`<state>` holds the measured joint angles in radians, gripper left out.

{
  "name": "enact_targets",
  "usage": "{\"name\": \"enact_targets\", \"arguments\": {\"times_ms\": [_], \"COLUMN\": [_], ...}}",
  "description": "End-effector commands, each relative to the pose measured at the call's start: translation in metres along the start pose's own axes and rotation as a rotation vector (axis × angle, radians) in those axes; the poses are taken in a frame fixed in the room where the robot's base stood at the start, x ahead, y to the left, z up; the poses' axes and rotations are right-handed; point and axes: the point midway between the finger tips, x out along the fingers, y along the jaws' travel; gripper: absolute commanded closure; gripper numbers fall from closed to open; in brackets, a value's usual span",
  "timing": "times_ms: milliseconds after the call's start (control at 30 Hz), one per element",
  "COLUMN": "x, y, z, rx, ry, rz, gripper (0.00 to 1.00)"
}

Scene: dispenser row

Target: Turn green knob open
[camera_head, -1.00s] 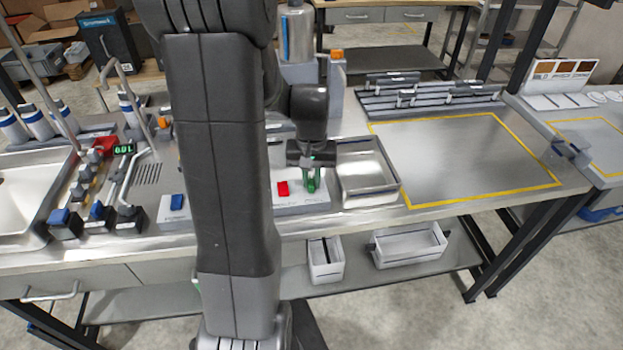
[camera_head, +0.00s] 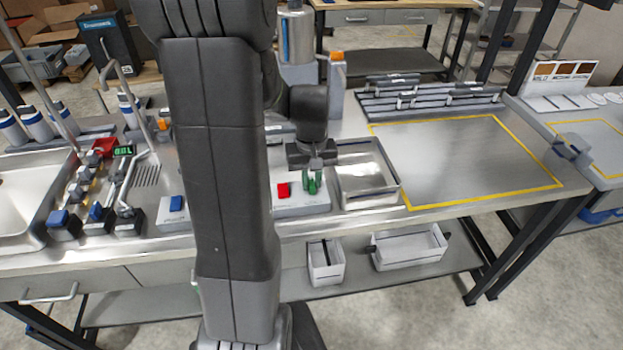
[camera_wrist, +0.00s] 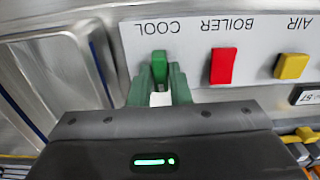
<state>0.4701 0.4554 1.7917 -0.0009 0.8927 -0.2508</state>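The green knob (camera_wrist: 159,66) sits on the light panel under the upside-down label COOL in the wrist view. My gripper (camera_wrist: 160,80) has one green finger on each side of it. The fingertips look closed against the knob's sides, with a pale gap between the fingers nearer the palm. In the head view my gripper (camera_head: 313,184) points down at the panel's right part, and its fingers mostly hide the knob there.
A red knob (camera_wrist: 223,66) labelled BOILER and a yellow knob (camera_wrist: 291,66) labelled AIR are beside the green one. A metal tray (camera_head: 366,196) stands just right of the panel. The yellow-outlined worktop area (camera_head: 460,160) is clear.

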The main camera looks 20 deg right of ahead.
Motion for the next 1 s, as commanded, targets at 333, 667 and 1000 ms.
{"name": "enact_targets", "arguments": {"times_ms": [333,667,1000], "x": [0.000,-0.039,-0.113], "y": [0.000,0.000,0.000], "z": [0.000,-0.001,-0.001], "rx": [0.001,0.002,0.001], "ry": [-0.001,0.006,0.004], "rz": [-0.001,0.001,0.001], "gripper": [0.65,0.65,0.65]}}
